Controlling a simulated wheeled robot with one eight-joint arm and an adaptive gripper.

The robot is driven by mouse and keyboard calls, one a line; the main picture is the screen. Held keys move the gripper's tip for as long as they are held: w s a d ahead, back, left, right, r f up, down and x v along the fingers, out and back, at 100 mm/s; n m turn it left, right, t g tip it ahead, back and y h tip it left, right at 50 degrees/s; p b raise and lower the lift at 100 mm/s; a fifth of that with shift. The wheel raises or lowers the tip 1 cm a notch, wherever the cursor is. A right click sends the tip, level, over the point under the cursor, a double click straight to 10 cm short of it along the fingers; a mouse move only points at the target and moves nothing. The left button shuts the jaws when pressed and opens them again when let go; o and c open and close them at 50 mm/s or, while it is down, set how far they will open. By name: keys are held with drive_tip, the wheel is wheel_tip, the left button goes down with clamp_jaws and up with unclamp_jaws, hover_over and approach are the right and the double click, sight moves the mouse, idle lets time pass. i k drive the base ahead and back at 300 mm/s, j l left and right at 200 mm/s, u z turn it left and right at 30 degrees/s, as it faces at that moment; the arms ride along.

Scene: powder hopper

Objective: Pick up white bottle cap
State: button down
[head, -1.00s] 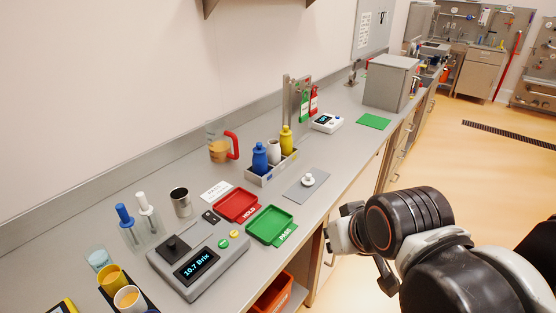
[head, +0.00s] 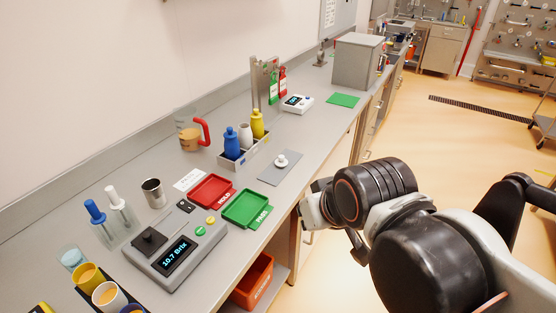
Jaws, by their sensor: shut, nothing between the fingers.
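The white cap (head: 281,160) is a small white piece with a raised knob. It sits on a flat grey mat (head: 270,177) on the bench, right of the bottle caddy. My gripper (head: 308,212) is to the right of and below the mat in the head view, by the bench's front edge and clear of the cap. It is shut and empty. Its fingers are small and partly hidden by my own arm.
A grey caddy (head: 236,165) holds blue, white and yellow bottles. A red tray (head: 211,190), a green tray (head: 246,208) and a Brix meter (head: 176,254) stand nearer. A grey box (head: 357,62) is farther back. An orange bin (head: 253,281) sits below the bench.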

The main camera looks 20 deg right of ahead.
sight(280, 162)
drive_tip(key=i+l, duration=0.15)
drive_tip(key=l, duration=0.2)
drive_tip(key=i+l+u, duration=0.1)
drive_tip(key=l, duration=0.25)
drive_tip(key=i+l, duration=0.1)
drive_tip(key=l, duration=0.25)
drive_tip(key=i+l, duration=0.15)
drive_tip(key=l, duration=0.2)
drive_tip(key=i+l+u, duration=0.1)
drive_tip(key=l, duration=0.25)
